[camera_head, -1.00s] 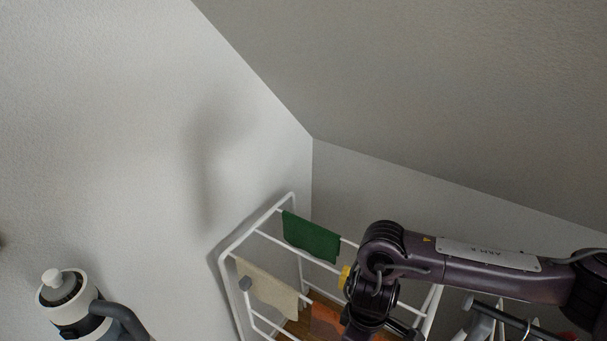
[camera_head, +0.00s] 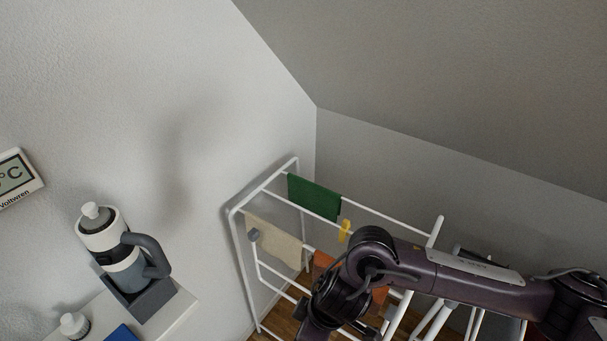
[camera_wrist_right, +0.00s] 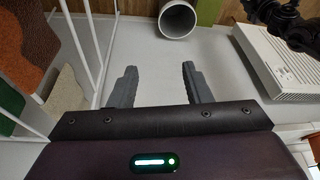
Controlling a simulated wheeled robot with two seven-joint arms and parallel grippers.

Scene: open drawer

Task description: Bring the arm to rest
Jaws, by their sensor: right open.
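My right arm (camera_head: 455,275) comes in from the right in the head view and bends down in front of a white drying rack; its gripper is out of that view. In the right wrist view my right gripper (camera_wrist_right: 157,72) has its two dark fingers spread wide apart, with nothing between them. Behind the fingers is a plain light grey surface. My left gripper is not in view.
The white rack (camera_head: 234,228) carries a green cloth (camera_head: 314,197), a beige cloth (camera_head: 274,241) and an orange cloth. A bottle (camera_head: 124,258) stands left on a white shelf (camera_head: 177,312). A white slatted box (camera_wrist_right: 283,60) and a white tube (camera_wrist_right: 178,18) show in the wrist view.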

